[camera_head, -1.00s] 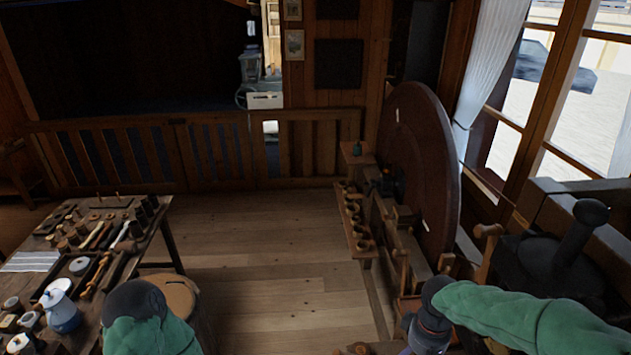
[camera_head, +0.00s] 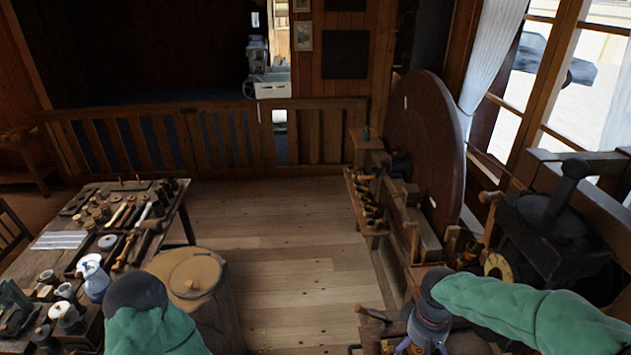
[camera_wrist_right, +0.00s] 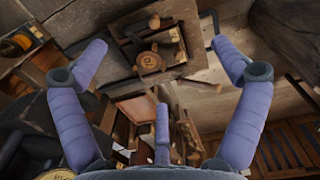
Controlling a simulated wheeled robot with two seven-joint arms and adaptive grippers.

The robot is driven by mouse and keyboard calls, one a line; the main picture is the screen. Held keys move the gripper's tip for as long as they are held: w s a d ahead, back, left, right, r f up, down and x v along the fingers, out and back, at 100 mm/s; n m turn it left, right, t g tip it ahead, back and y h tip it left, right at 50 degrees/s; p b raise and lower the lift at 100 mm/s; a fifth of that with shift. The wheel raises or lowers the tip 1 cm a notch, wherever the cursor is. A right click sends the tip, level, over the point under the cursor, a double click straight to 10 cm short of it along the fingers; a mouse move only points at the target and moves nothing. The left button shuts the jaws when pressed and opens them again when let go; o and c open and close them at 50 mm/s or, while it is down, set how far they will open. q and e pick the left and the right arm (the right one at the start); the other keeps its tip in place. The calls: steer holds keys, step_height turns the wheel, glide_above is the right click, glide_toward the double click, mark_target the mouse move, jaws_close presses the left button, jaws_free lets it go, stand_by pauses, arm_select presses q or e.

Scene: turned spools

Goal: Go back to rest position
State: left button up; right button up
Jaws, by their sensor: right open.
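My right gripper (camera_head: 424,346) shows at the bottom of the head view, its purple fingers pointing down over the wooden bench below the large wheel. In the right wrist view the gripper (camera_wrist_right: 160,50) is open, its purple fingers spread wide with nothing between them. A round wooden piece (camera_wrist_right: 149,62) lies on a wooden surface beyond the fingers, apart from them. My left arm's green sleeve (camera_head: 155,332) and dark end show at the bottom left; the left gripper itself is out of sight.
A table (camera_head: 212,248) with several spools, tools and a white-blue jug (camera_head: 95,280) stands left. A round-topped wooden block (camera_head: 190,272) stands beside my left arm. A large wheel (camera_head: 428,150) and dark machine (camera_head: 555,235) stand right. The middle floor is clear.

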steer(key=s+a+f+m+y, duration=0.15)
steer(key=a+f, duration=0.25)
steer(key=f, duration=0.4)
steer(key=s+a+f+m+y, duration=0.15)
steer(key=a+f, duration=0.25)
steer(key=f, duration=0.5)
steer(key=s+a+f+m+y, duration=0.1)
steer(key=s+a+f+m, duration=0.3)
steer(key=s+f, duration=0.7)
arm_select(q)
step_height(320, 180, down, 25)
steer(key=b, duration=2.5)
steer(key=shift+w, duration=0.15)
arm_select(e)
step_height(320, 180, down, 24)
steer(key=w+a+n, duration=0.1)
steer(key=w+a, duration=0.1)
steer(key=shift+w+n+t, duration=0.3)
steer(key=shift+w+t, duration=0.05)
steer(key=shift+t, duration=0.05)
arm_select(q)
steer(key=shift+d, duration=0.1)
arm_select(e)
steer(key=shift+r, duration=0.1)
